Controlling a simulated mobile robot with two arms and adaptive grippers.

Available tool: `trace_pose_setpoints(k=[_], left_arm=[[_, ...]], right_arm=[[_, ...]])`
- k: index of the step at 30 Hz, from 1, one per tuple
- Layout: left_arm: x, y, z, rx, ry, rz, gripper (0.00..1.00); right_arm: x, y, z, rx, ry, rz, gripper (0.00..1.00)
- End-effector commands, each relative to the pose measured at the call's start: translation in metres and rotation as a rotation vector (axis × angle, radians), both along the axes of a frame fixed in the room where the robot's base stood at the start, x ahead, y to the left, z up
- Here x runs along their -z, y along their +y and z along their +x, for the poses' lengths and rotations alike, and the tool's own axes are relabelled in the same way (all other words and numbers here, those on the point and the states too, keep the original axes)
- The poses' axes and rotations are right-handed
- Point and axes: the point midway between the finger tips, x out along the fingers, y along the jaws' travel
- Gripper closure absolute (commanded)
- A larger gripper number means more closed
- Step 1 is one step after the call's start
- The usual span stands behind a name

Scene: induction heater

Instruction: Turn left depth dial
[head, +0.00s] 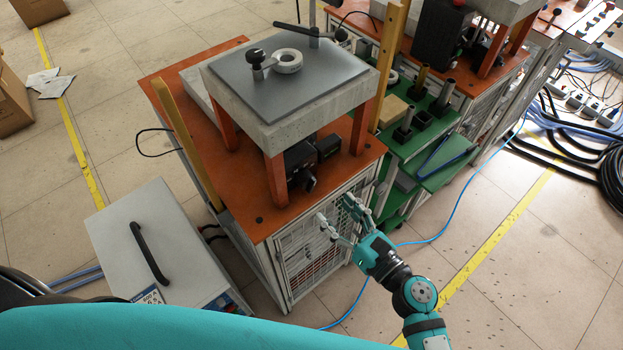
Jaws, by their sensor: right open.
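The induction heater stands on an orange-topped cabinet (240,205). Its raised grey slab (330,105) rests on orange legs and carries a metal ring (288,61) beside a black knob (254,57). Under the slab are small black units (299,160), with a dark knob-like part (310,182) at the front. I cannot tell which part is the left depth dial. My right gripper (336,211) is open and empty, in front of the cabinet's front edge, a little right of and below the black units. My left gripper is not in view.
A grey box (190,255) with a black handle stands at left. Green shelving (405,165) with metal tubes is right of the cabinet. A blue cable (450,225) lies on the floor. Yellow posts (187,142) rise beside the slab.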

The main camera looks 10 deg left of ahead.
Motion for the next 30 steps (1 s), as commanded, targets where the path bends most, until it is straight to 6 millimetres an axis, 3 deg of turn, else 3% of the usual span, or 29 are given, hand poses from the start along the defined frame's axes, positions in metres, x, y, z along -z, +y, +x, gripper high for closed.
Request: trace_pose_setpoints(k=[6, 12, 26, 30], left_arm=[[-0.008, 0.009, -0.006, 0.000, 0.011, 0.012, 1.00], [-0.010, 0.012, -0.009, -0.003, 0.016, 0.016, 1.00], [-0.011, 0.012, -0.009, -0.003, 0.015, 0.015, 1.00], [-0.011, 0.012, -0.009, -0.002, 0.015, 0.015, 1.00]], right_arm=[[-0.002, 0.037, 0.032, -0.001, -0.002, 0.001, 0.40], [-0.001, 0.060, 0.051, 0.000, -0.001, 0.000, 0.40], [0.001, 0.071, 0.059, 0.000, -0.001, -0.002, 0.40], [0.000, 0.071, 0.059, 0.000, -0.001, -0.002, 0.57]])
